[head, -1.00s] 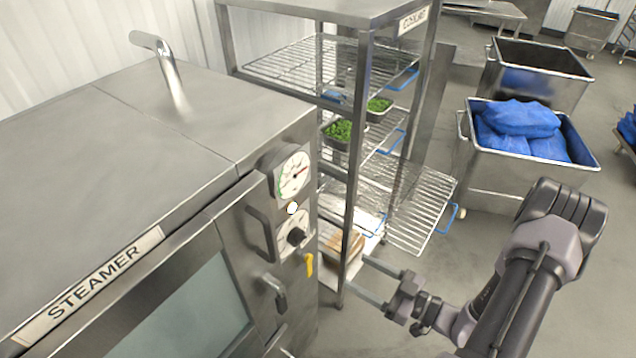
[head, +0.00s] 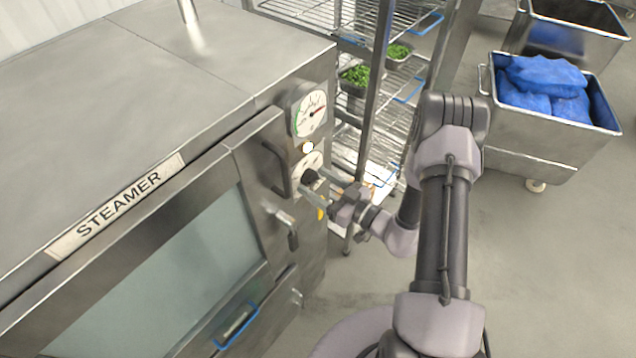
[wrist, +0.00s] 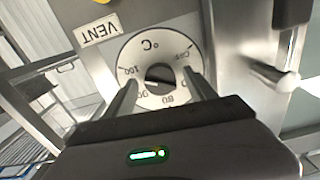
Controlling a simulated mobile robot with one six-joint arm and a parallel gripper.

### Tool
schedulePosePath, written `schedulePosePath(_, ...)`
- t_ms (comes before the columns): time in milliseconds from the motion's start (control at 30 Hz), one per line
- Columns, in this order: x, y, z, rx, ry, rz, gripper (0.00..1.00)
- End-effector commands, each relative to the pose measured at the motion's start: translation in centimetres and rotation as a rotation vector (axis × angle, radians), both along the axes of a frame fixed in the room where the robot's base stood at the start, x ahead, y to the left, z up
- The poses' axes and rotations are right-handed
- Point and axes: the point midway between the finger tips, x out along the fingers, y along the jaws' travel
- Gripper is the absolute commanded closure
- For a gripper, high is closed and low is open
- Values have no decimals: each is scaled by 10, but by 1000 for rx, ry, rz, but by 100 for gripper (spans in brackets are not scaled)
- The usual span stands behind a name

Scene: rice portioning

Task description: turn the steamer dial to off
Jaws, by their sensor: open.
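The steamer dial is a black knob (head: 309,177) on a round white plate (head: 312,161) at the steamer's (head: 150,110) right front edge. In the wrist view the plate (wrist: 140,52) carries a °C mark and numbers around the dark knob (wrist: 158,74). My gripper (head: 323,182) is open at the dial in the head view. In the wrist view its two fingers (wrist: 162,84) reach in on either side of the knob, with gaps showing. I cannot tell whether a finger touches it. The knob's pointer is not clear.
A door handle (head: 287,230) stands out left of my gripper, and a yellow lever (head: 321,213) is below the dial. A wire rack (head: 400,88) stands close behind. Open floor lies to the right.

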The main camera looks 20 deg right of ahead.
Motion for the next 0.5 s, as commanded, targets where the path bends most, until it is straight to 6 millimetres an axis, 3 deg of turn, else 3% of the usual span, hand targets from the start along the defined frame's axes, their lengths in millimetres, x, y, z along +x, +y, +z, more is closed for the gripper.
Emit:
schedulePosePath(133, 0, 0, 0, 0, 0, 0, 35)
schedulePosePath(433, 0, 0, 0, -1, -1, 0, 94)
schedulePosePath(500, 0, 0, 0, -1, -1, 0, 97)
